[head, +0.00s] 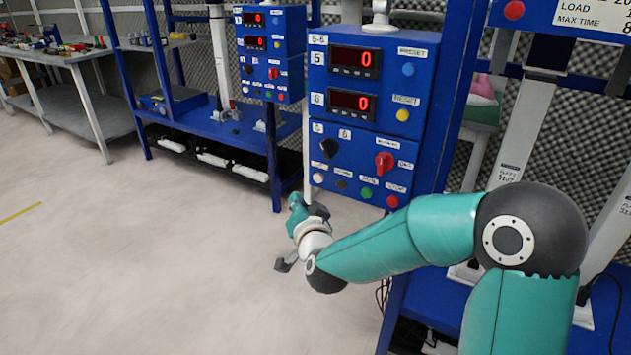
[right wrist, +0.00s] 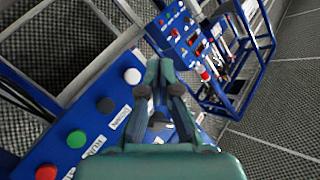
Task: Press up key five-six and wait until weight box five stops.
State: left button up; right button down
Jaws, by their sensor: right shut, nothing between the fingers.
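The blue control box labelled 5-6 (head: 337,117) stands right of centre in the head view. Its displays five (head: 356,62) and six (head: 350,103) both read 0. Its lower face has a row of buttons: white (head: 319,165), black (head: 341,184), green (head: 366,192) and red (head: 392,201). The right wrist view also shows the white button (right wrist: 132,76) and the black button (right wrist: 105,105); their small labels are hard to read. My right gripper (head: 294,199) is shut and empty, below and left of the row, apart from the buttons. I cannot make out weight box five. My left gripper is out of view.
A second blue control box (head: 270,55) stands farther back on the left. A blue frame with a shelf (head: 205,125) and a grey workbench (head: 95,115) are beyond. The pale floor (head: 130,250) at left is clear. A blue upright (head: 450,110) stands beside the 5-6 box.

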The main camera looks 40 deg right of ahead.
aim_at(318, 178)
jog(key=shift+w+d+b, duration=0.1)
jog(key=shift+w+d, duration=0.3)
jog(key=shift+d, duration=0.5)
jog(key=shift+w+d+b, duration=0.15)
jog(key=shift+w+d, duration=0.2)
jog(key=shift+d, duration=0.55)
jog(key=shift+w+d+b, duration=0.1)
jog(key=shift+w+d, duration=0.3)
jog(key=shift+d, duration=0.5)
jog(key=shift+d, duration=0.1)
jog(key=shift+w+d, duration=0.3)
